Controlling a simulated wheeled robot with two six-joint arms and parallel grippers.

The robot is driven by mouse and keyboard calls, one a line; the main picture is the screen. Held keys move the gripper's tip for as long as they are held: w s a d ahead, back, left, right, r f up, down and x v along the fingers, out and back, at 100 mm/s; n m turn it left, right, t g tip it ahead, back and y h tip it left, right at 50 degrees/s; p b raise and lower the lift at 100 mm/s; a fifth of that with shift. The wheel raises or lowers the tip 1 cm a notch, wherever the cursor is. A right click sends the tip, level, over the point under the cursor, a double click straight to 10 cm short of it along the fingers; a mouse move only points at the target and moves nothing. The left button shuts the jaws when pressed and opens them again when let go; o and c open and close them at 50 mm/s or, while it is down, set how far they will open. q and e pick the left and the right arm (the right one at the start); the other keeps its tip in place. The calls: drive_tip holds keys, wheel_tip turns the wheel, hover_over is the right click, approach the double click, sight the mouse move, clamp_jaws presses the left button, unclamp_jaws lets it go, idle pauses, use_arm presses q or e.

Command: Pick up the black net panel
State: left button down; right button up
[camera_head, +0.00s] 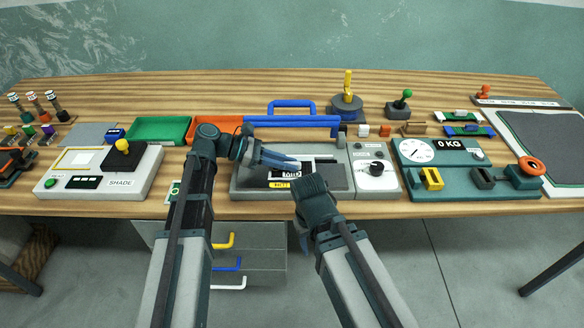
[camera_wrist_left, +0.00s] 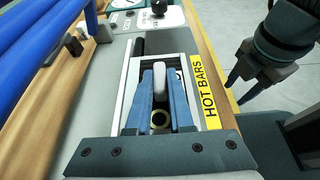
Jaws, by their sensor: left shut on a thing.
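My left gripper (camera_head: 292,163) reaches over the grey hot-bar machine (camera_head: 240,182). In the left wrist view its blue fingers (camera_wrist_left: 164,100) point down into the machine's slot, shut on a pale grey rounded piece (camera_wrist_left: 158,78). A beige ring shows below it, between the fingers. No black net panel can be clearly made out there; the fingers and arm hide part of the slot. My right gripper (camera_head: 303,235) hangs in front of the machine; in the left wrist view its dark fingers (camera_wrist_left: 238,92) stand apart and empty. A dark flat panel (camera_head: 548,143) lies at the far right.
A blue bar with handle (camera_head: 292,122) spans the machine's back. A knob box (camera_head: 375,175) and a 0 KG scale (camera_head: 440,150) stand to the right. The SHADE box (camera_head: 140,175), green tray (camera_head: 158,130) and orange tray (camera_head: 215,131) are left. Drawers (camera_head: 255,240) are below.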

idle(0.4)
use_arm(q)
wheel_tip(320, 180, up, 10)
drive_tip(key=p, duration=1)
